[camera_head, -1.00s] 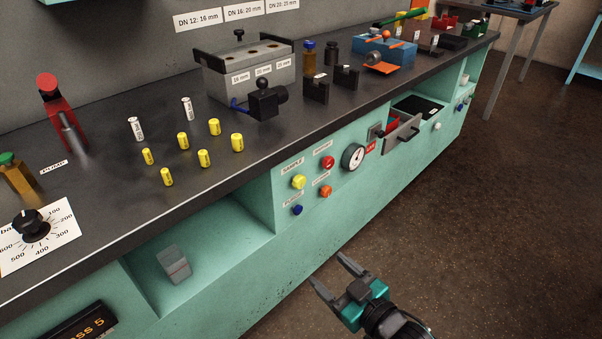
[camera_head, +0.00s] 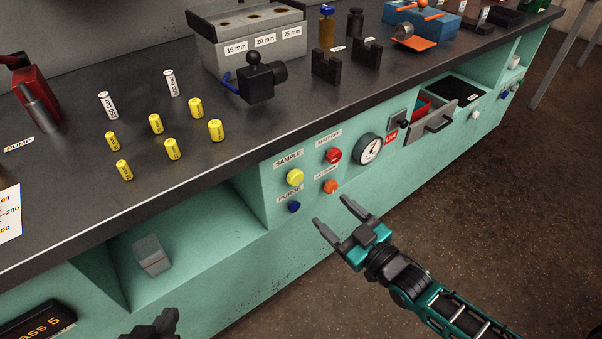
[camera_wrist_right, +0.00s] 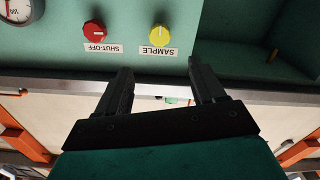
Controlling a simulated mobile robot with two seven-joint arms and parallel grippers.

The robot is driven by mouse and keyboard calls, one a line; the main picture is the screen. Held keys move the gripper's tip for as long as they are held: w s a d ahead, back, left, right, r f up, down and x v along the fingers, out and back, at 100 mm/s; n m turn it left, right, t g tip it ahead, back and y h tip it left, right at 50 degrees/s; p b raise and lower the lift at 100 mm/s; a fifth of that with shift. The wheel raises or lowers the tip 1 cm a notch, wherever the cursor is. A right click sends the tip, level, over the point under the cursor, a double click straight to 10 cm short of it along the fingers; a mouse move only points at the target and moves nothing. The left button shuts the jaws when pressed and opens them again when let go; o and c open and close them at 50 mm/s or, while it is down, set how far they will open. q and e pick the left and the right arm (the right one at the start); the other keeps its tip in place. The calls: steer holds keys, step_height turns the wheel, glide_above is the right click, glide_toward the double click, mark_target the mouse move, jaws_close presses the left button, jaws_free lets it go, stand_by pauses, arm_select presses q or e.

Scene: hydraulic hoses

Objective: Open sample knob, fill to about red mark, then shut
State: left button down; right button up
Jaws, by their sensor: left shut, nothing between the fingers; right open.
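The yellow SAMPLE knob (camera_head: 295,177) is on the teal front panel under the bench top. It also shows upside down in the right wrist view (camera_wrist_right: 160,35), beyond my fingertips. My right gripper (camera_head: 331,211) is open and empty, below and right of the knob and apart from it. It also shows in the right wrist view (camera_wrist_right: 160,75). My left gripper (camera_head: 155,323) is a dark shape at the bottom edge, mostly cut off, and shut on nothing. A grey, box-like container (camera_head: 151,255) stands in the open recess left of the panel; no red mark is clear on it now.
Around the SAMPLE knob are a red SHUT-OFF knob (camera_head: 333,155), an orange knob (camera_head: 330,187) and a blue PURGE knob (camera_head: 294,207). A gauge (camera_head: 369,149) and an open drawer (camera_head: 440,119) lie to the right. Yellow cylinders (camera_head: 172,149) stand on the bench. Floor right of the bench is clear.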

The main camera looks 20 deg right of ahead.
mark_target(297, 179)
steer(key=b+x, duration=0.2)
steer(key=x, duration=1.1)
steer(key=shift+b, duration=0.35)
steer(key=shift+s, duration=0.1)
steer(key=shift+c, duration=0.5)
steer(key=c, duration=1)
steer(key=shift+o, duration=0.2)
